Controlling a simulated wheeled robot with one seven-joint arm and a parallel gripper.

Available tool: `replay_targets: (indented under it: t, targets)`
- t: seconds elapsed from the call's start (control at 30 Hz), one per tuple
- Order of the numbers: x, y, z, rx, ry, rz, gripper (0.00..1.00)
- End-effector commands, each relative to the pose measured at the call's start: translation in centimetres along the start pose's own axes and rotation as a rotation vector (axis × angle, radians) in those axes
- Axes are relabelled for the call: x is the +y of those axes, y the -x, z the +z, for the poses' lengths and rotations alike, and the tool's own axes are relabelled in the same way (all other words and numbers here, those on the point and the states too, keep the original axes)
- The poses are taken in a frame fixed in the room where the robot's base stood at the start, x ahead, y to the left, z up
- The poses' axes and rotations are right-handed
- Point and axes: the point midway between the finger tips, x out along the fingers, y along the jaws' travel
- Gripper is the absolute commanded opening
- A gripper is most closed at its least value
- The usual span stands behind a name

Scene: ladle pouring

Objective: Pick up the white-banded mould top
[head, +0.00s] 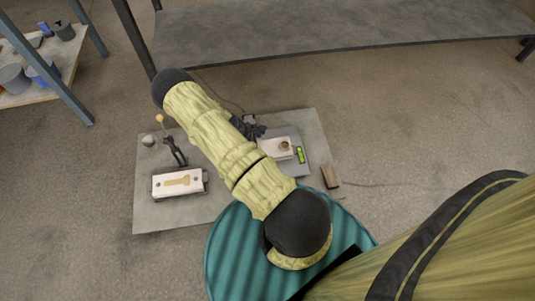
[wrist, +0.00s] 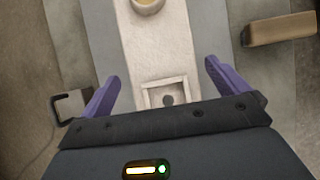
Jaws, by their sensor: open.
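A pale mould block (head: 275,148) with a round brass-coloured cup lies on a grey plate, partly behind my arm. In the wrist view the pale block (wrist: 160,52) runs away from my gripper, with the cup (wrist: 147,5) at the top edge and a square recess with a dark hole at its near end. My gripper (wrist: 159,80) is open, its two purple fingers apart on either side of the near end, with visible gaps. I cannot tell its height above the block. A distinct white band cannot be made out. In the head view my arm hides most of my gripper.
Left of my arm, a white mould block (head: 166,188) has a tan key-shaped form on top. A dark tool (head: 176,153) and a small round pot (head: 149,140) stand behind it. A wooden block (head: 330,176) lies right of the plate; a cord runs behind.

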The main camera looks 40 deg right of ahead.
Motion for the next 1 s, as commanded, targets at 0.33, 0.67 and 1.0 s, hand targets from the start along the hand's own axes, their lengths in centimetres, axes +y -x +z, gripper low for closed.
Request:
replay_targets:
  t: [0.33,0.67,1.0]
  targets:
    - [0.0,-0.2,0.0,0.0,0.0,0.0,1.0]
    - [-0.2,-3.8,0.8,-0.001,-0.002,-0.001,1.0]
    - [-0.1,-5.3,1.0,0.0,0.0,0.0,1.0]
